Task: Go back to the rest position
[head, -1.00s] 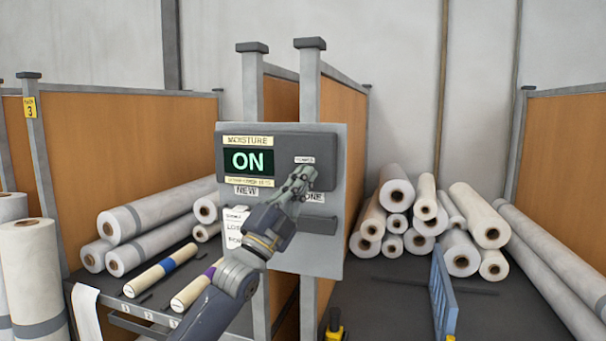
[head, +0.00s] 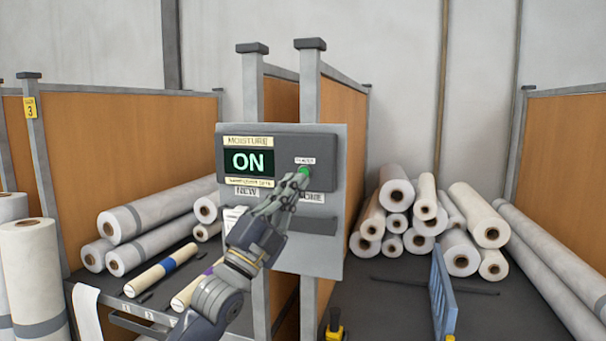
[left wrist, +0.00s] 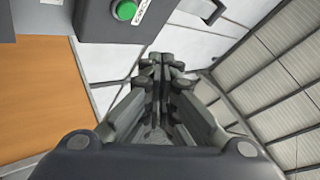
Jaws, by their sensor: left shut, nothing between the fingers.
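My left gripper (head: 297,181) is shut and empty in front of the grey control panel (head: 325,262). Its fingertips are just below and left of the green button (head: 305,171), which is now in plain sight. The panel's display (head: 248,162) reads ON under a MOISTURE label. In the left wrist view, the closed fingers (left wrist: 162,62) point up the picture, and the green button (left wrist: 125,10) shows at the top, apart from them. My right gripper is in neither view.
A shelf with white rolls (head: 155,225) and smaller rolls (head: 160,272) lies left of the panel. Rolls are stacked (head: 463,252) at the right behind a blue upright plate (head: 442,295). Orange partitions (head: 130,150) stand behind.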

